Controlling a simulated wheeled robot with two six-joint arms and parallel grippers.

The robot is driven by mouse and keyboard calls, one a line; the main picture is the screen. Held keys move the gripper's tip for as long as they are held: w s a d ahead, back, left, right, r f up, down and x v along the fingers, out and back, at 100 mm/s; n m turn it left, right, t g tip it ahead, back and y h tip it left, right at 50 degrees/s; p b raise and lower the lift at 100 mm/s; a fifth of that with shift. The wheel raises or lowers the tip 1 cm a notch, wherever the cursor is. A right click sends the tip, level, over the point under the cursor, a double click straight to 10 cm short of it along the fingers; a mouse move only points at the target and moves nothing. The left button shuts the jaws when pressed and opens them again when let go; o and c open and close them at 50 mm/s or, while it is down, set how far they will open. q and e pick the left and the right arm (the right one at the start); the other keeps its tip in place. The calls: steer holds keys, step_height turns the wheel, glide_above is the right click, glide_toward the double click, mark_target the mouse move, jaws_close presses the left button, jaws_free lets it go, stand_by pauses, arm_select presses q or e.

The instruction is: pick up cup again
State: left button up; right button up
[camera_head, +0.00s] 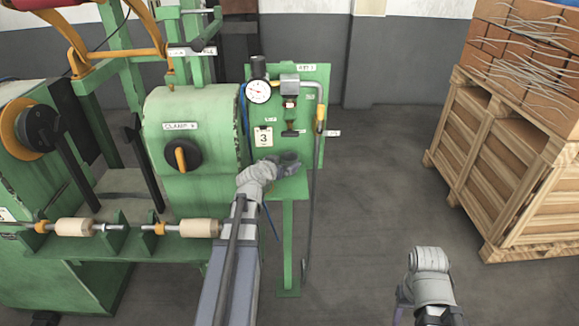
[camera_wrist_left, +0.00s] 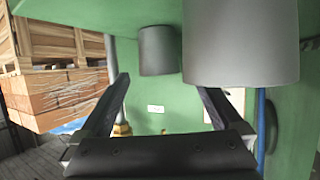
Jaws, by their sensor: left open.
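Two plain dark grey cylinders, which look like cups, show in the left wrist view against green metal. The larger, nearer one (camera_wrist_left: 240,45) is at the upper right and the smaller one (camera_wrist_left: 160,50) at the upper middle. My left gripper (camera_wrist_left: 164,88) is open, with nothing between its fingers. The smaller cylinder lies beyond the gap, and the larger one is beyond and above the right finger. In the head view my left gripper (camera_head: 288,161) is at the lower part of the green gauge panel, and the cups cannot be told apart from it. My right gripper is hidden beyond its wrist.
The green panel (camera_head: 312,100) carries a gauge (camera_head: 259,91), a pipe and a hanging hose (camera_head: 313,190). A green machine (camera_head: 195,140) with a black knob stands at left. A wooden crate (camera_head: 505,160) with bricks is at right. The floor between panel and crate is clear.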

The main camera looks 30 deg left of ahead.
mark_target(293, 156)
arm_select(q)
steer(key=b+x, duration=0.1)
steer(key=x, duration=0.3)
steer(key=shift+r, duration=0.15)
steer(key=shift+s, duration=0.1)
steer(key=shift+c, duration=0.2)
steer(key=c, duration=1.5)
steer(key=shift+d+r, duration=0.1)
steer(key=shift+r, duration=0.05)
